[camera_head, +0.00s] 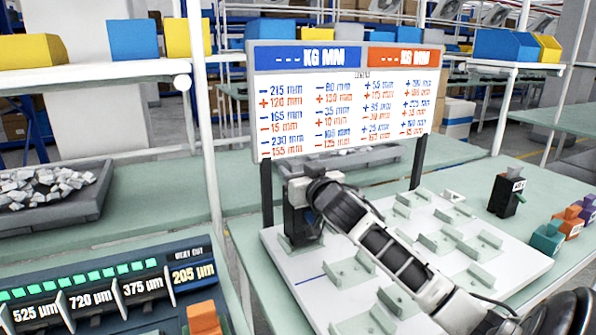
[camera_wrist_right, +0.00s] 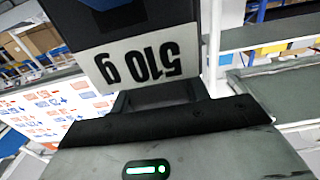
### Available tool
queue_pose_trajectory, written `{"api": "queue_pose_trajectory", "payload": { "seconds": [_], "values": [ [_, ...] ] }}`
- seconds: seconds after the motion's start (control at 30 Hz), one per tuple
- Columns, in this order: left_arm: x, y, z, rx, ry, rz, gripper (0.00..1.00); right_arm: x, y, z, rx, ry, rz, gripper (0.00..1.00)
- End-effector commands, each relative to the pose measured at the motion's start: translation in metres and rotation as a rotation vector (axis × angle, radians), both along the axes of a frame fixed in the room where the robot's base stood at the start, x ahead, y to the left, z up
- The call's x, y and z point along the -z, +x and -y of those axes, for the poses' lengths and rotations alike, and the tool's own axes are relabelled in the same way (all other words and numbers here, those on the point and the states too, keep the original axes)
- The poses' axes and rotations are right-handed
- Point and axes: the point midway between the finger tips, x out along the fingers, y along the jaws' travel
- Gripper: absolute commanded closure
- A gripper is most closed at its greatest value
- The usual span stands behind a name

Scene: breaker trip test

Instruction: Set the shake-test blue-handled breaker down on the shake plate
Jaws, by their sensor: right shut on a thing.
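My right gripper (camera_head: 306,192) reaches in from the lower right and is shut on a dark breaker (camera_head: 294,222). In the right wrist view the breaker (camera_wrist_right: 150,28) is black, with a white label reading "510 g" upside down and a blue part at its upper left. The breaker is upright over the back left corner of a white plate (camera_head: 300,268), which carries several pale green brackets and appears to be the shake plate. I cannot tell whether the breaker touches the plate or a bracket. My left gripper is not in view.
A board of figures (camera_head: 345,100) stands just behind the plate. Another black breaker (camera_head: 503,197) stands to the right, near teal (camera_head: 547,238), orange (camera_head: 570,222) and purple blocks. A slotted display rack (camera_head: 100,285) is at the lower left, beside a tray of grey pieces.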

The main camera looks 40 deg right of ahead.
Motion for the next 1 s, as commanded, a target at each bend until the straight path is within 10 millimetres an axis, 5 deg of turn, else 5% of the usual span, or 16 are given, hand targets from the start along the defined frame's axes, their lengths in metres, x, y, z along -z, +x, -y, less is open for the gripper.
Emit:
{"api": "queue_pose_trajectory", "payload": {
  "seconds": [0.77,0.8,0.87,1.0],
  "values": [
    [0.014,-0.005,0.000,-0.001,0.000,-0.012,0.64,0.017,0.000,0.000,-0.001,-0.003,0.005,1.00],
    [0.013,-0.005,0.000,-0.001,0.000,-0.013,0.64,0.016,0.000,0.000,-0.001,-0.003,0.005,0.46],
    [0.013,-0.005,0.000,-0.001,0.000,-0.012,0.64,0.016,0.000,0.000,-0.001,-0.003,0.005,0.30],
    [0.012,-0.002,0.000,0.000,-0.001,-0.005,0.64,0.017,0.000,0.000,-0.001,-0.002,0.004,0.29]
  ]
}}
